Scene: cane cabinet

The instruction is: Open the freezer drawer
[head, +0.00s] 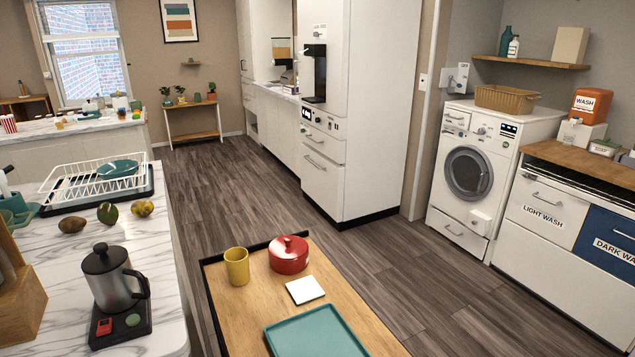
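A tall white cabinet unit (375,110) stands at the back centre, with a black dispenser-like machine (315,70) in its front. Below that is a dark control panel, and then shut drawer fronts with bar handles, including a large lower drawer (320,180). Which of these is the freezer drawer I cannot tell; no freezer label is readable. Its front is seen at a steep angle from across the room. Neither of my grippers is in view.
A wooden table (250,318) with a yellow cup (236,266), red pot (288,254) and teal tray (316,332) stands close in front. A marble counter (160,255) is at left. Washer (467,172) and laundry drawers (565,245) line the right. Dark wood floor (235,190) between is clear.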

